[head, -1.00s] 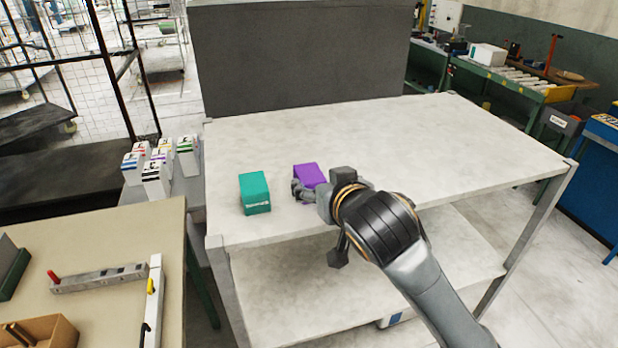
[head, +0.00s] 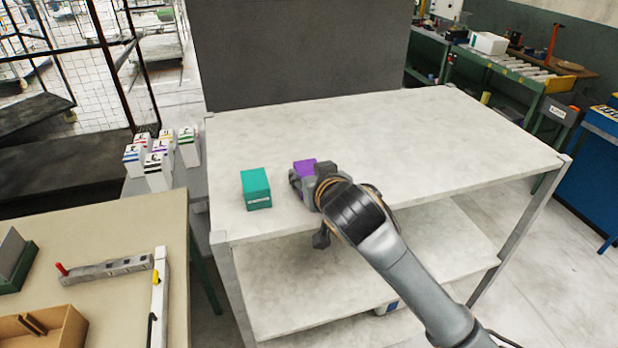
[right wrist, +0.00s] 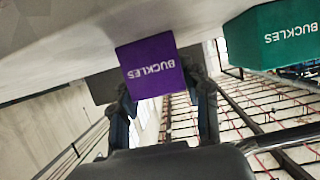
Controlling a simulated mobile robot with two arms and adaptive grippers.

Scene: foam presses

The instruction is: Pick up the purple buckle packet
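The purple buckle packet (head: 304,167) stands on the light-topped table near its front left part. In the right wrist view the purple packet (right wrist: 152,66) shows its white BUCKLES label, upside down. My right gripper (head: 308,181) is at the packet's near side and hides its lower part. In the right wrist view the right gripper's fingers (right wrist: 163,100) are spread, one towards each side of the packet. Any contact is unclear. My left gripper is not in view.
A teal packet (head: 256,189), also labelled BUCKLES in the right wrist view (right wrist: 280,35), stands close to the left of the purple one. The tabletop (head: 430,130) is clear to the right. Several white boxes (head: 160,165) stand on a grey surface at left.

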